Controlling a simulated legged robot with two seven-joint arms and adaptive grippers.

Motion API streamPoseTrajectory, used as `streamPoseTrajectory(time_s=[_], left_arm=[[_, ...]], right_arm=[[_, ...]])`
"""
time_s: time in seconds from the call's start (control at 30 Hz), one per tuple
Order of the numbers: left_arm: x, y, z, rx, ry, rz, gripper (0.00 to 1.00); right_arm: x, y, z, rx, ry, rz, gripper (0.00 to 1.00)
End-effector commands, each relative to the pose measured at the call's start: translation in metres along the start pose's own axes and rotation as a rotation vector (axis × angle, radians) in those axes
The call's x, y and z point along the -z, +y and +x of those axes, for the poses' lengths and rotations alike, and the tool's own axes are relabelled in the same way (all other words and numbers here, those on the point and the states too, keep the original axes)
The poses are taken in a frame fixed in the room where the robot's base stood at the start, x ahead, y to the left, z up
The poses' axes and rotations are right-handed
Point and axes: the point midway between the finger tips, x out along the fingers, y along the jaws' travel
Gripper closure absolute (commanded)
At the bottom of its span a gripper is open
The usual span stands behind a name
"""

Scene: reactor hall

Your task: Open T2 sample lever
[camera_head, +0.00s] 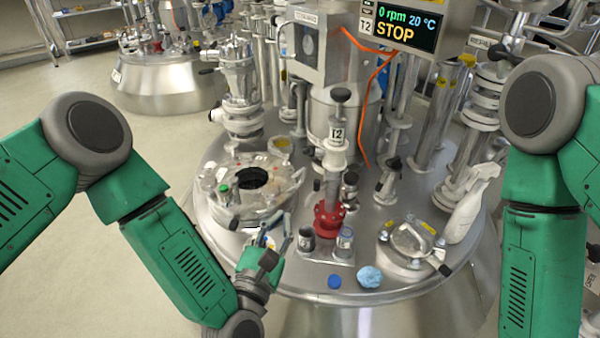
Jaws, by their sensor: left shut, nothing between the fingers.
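The T2 sample column (331,188) stands upright on the steel reactor lid, with a white T2 tag (337,134) near its top and a red flange (329,218) at its foot. A dark handle (340,95) tops it, and I take this for the sample lever. Its open or closed position cannot be told. My left gripper (272,232) is at the front of the lid, left of the red flange and well below the handle. It is shut and empty, apart from the column. My right arm comes down the right side; its gripper is out of view.
A display (402,25) hangs above, with an orange cable below.

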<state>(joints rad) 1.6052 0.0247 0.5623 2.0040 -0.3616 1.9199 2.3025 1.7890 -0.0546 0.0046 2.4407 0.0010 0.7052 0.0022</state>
Motion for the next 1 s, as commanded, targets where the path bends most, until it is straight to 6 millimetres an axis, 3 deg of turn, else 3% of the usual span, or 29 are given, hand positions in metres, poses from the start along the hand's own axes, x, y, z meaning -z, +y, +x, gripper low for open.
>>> streamPoseTrajectory(time_s=[0.17,0.6,0.8,1.0], left_arm=[[0.000,0.000,0.018,0.000,-0.008,-0.008,1.00],[-0.006,-0.001,0.106,0.001,-0.008,-0.004,1.00],[-0.024,0.000,0.122,0.001,-0.004,-0.005,1.00],[-0.029,0.000,0.127,0.000,0.000,-0.006,1.00]], right_arm=[[0.000,0.000,0.005,0.000,0.000,0.000,0.60],[-0.002,0.000,0.031,0.000,0.000,0.000,0.60],[-0.002,0.000,0.035,0.000,0.000,0.000,0.60],[-0.002,0.000,0.036,0.000,0.000,0.000,0.60]])
